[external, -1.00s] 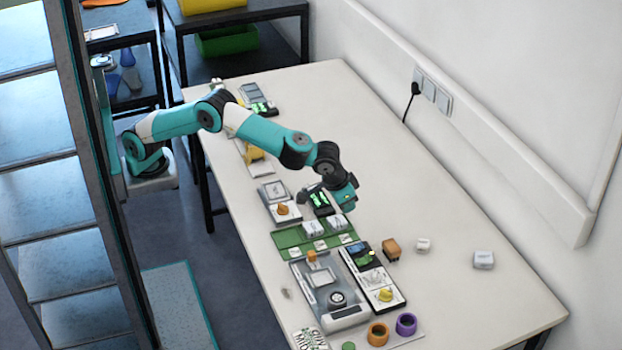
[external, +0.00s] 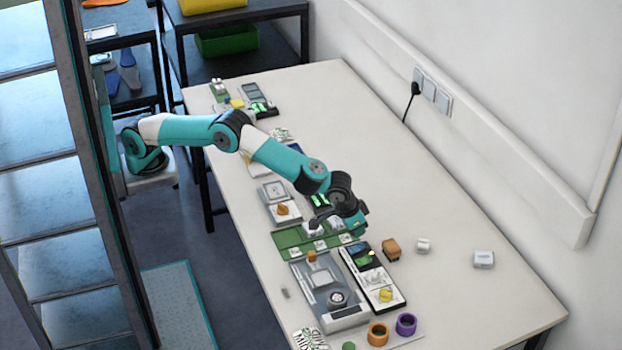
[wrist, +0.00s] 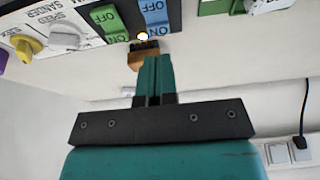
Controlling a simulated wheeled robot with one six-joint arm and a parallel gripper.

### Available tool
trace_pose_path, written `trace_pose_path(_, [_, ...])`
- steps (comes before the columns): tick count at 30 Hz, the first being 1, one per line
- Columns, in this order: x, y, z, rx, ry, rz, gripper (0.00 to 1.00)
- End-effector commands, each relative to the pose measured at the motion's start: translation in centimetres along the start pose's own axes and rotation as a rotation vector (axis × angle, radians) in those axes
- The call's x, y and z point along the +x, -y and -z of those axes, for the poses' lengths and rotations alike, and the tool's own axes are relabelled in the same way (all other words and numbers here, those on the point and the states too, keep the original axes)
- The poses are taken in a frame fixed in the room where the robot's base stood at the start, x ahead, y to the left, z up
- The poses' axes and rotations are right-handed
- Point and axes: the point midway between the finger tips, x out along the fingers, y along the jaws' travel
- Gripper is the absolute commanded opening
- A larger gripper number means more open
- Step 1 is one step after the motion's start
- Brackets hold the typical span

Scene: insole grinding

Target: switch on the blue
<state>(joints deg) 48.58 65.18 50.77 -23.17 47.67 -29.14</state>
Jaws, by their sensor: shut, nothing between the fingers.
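A dark-topped control panel (external: 372,276) lies on the table below and to the right of my gripper (external: 358,226) in the external view. A small lamp (wrist: 143,36) beside the right one glows. My gripper's teal fingers (wrist: 154,60) are together and empty, overlapping the brown block in that view. I cannot tell whether they touch anything.
The brown block (external: 391,250) stands beside the panel. A yellow knob (wrist: 27,46) sits on the panel by a SPEED SANDER label. A green board (external: 292,240) with white blocks and a grey device (external: 318,275) are nearby. The table's right side is mostly clear.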

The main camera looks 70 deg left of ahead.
Motion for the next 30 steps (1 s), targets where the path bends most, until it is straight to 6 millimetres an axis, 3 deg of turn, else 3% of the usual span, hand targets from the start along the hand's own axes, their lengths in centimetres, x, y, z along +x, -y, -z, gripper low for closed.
trace_pose_path(3, [1.9, 0.1, -0.3, 0.0, 0.001, 0.001, 0.0])
trace_pose_path(9, [3.8, 0.1, -0.7, 0.0, 0.0, 0.0, 0.0])
trace_pose_path(21, [4.2, 0.0, -0.7, 0.0, -0.001, -0.001, 0.0])
trace_pose_path(26, [5.7, 0.0, -0.7, -0.001, 0.0, -0.001, 0.0])
trace_pose_path(30, [5.1, 0.0, -0.6, 0.001, 0.001, 0.0, 0.0])
